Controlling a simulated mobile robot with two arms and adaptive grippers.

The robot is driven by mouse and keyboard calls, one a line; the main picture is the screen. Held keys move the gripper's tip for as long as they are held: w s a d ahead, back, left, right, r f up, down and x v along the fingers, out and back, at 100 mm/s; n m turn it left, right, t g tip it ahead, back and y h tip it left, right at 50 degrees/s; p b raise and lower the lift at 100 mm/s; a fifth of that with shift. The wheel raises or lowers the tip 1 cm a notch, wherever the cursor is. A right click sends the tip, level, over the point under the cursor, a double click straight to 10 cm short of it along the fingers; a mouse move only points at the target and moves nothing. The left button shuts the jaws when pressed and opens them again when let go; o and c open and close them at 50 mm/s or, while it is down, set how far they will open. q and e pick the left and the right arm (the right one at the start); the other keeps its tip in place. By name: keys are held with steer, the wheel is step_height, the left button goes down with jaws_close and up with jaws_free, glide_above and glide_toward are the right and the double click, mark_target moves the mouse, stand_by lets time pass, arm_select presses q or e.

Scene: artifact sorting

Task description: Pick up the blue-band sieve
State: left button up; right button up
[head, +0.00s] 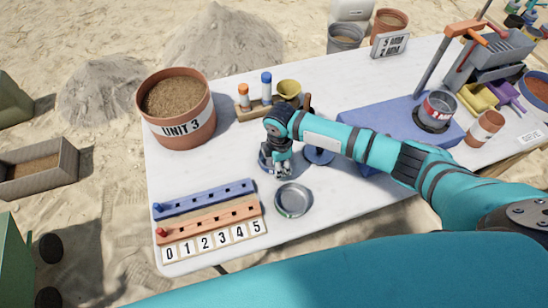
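My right arm comes in from the right across the table. Another flat blue round piece (319,156) lies partly under the arm. My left gripper is not in view.
A grey round dish (293,201) lies just in front of the gripper. Blue (205,199) and orange (209,222) peg rails lie front left. A UNIT 3 bucket (177,108) stands back left. A wooden rack (251,112) stands behind.

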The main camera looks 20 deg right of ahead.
steer(key=shift+f, duration=0.7)
jaws_close()
steer(key=shift+r, duration=0.15)
